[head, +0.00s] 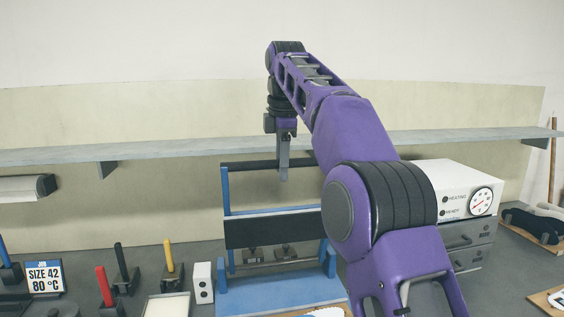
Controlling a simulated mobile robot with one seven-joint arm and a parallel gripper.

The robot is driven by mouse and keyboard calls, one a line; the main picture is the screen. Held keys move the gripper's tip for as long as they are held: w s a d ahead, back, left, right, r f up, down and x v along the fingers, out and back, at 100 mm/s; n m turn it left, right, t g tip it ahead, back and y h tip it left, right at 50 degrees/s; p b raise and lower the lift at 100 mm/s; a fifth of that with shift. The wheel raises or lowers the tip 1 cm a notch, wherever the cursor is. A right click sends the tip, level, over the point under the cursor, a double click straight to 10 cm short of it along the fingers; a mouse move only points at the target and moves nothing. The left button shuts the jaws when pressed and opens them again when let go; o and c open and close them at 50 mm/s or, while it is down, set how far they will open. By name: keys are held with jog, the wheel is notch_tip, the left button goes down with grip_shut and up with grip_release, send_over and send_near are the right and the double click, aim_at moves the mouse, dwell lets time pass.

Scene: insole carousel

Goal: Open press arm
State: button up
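The press (280,289) is a blue frame on the bench, with a wide dark panel across its front. Its press arm (226,192) stands up as blue side bars joined at the top by a black crossbar (247,166). The right side is hidden behind my purple arm. My gripper (284,174) points straight down, and its grey fingers overlap the crossbar in the picture. I see the fingers nearly edge-on, so I cannot tell whether they are apart or closed on the bar.
A grey shelf (184,150) runs along the wall behind the press. A white heater box with a dial (461,185) stands at right. Levers with black (121,262), yellow (169,255) and red (104,286) handles, a white block (202,283) and a job sign (45,277) are at left.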

jog(key=shift+o, duration=1.2)
jog(key=shift+w, duration=0.1)
jog(key=shift+r, duration=0.2)
jog(key=shift+s, duration=0.25)
